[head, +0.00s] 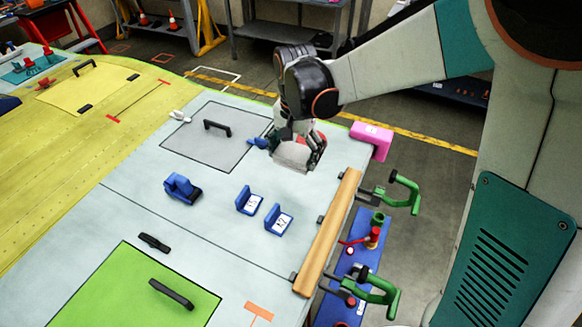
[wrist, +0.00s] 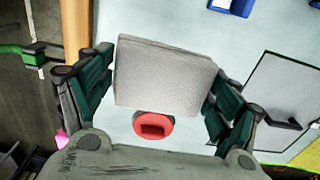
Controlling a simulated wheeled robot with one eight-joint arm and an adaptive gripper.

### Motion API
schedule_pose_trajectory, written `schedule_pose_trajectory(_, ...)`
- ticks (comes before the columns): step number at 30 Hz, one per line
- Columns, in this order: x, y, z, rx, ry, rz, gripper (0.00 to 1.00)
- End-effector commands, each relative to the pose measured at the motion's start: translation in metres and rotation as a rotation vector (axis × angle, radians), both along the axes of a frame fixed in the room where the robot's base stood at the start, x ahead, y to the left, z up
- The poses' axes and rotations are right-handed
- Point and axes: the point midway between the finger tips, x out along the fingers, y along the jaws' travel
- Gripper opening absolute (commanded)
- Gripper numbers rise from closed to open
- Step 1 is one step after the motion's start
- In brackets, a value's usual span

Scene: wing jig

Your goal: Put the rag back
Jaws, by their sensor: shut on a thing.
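My gripper (wrist: 162,85) is shut on the rag (wrist: 165,78), a folded light-grey cloth pad, with a green-padded finger at each side of it. In the head view the rag (head: 292,155) hangs below my gripper (head: 298,145), over the pale wing panel near its far right edge. I cannot tell whether the rag touches the panel.
A pink block (head: 371,139) sits at the panel's edge, right of my gripper. A wooden bar (head: 328,232) and green clamps (head: 375,290) line the right edge. Blue numbered brackets (head: 249,201) and a blue tool (head: 181,188) stand on the panel. A handled hatch (head: 205,150) lies left.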

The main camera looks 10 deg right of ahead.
Motion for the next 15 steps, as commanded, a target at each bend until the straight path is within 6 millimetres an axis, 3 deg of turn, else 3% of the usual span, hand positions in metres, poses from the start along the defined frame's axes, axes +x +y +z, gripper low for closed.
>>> schedule_pose_trajectory(1, 0.001, 0.0, -0.015, 0.0, 0.0, 0.0, 0.6)
schedule_pose_trajectory(6, 0.001, 0.0, -0.051, 0.0, 0.0, 0.0, 0.6)
schedule_pose_trajectory(15, 0.001, 0.0, -0.076, 0.0, 0.0, 0.0, 0.6)
